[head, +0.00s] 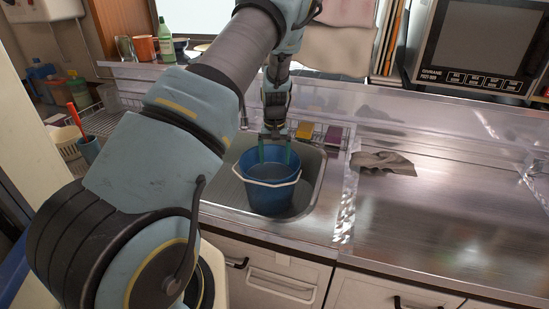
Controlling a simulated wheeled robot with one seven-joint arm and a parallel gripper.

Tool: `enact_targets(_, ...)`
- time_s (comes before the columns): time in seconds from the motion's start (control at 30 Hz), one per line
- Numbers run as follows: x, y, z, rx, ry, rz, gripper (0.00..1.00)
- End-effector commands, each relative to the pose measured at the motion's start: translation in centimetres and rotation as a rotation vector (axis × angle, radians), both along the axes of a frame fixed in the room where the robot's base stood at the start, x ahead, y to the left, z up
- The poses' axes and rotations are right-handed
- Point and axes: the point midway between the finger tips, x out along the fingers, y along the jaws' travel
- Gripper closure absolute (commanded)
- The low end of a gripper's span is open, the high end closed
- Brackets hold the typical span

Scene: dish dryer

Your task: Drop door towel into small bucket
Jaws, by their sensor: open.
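A blue bucket (270,188) with a white handle stands upright in the metal sink. My gripper (275,155) points down at the bucket's far side, its fingers open and apart. The fingertips are over or just inside the bucket's mouth; I cannot tell which. No towel shows between the fingers. A crumpled grey-brown cloth (385,162) lies on the counter to the right of the sink. Pale pinkish cloths (338,42) hang at the top centre, partly cut off by the frame. I cannot tell which cloth is the door towel. The bucket's floor is largely hidden.
The metal counter (440,220) is clear in front of the cloth. A microwave (478,45) stands at the upper right. Yellow and purple sponges (306,131) lie behind the sink. A wire rack (110,112) and a green bottle (166,40) are at the left.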

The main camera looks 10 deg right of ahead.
Motion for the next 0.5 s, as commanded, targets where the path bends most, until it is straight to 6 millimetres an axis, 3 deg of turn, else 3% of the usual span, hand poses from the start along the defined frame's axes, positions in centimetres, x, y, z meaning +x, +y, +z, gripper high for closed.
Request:
enact_targets(0.1,0.00,0.00,0.00,0.000,0.000,0.000,0.07)
enact_targets(0.17,0.00,0.01,0.00,0.000,0.000,0.000,0.01)
enact_targets(0.5,0.01,0.00,0.43,0.000,0.000,0.000,0.00)
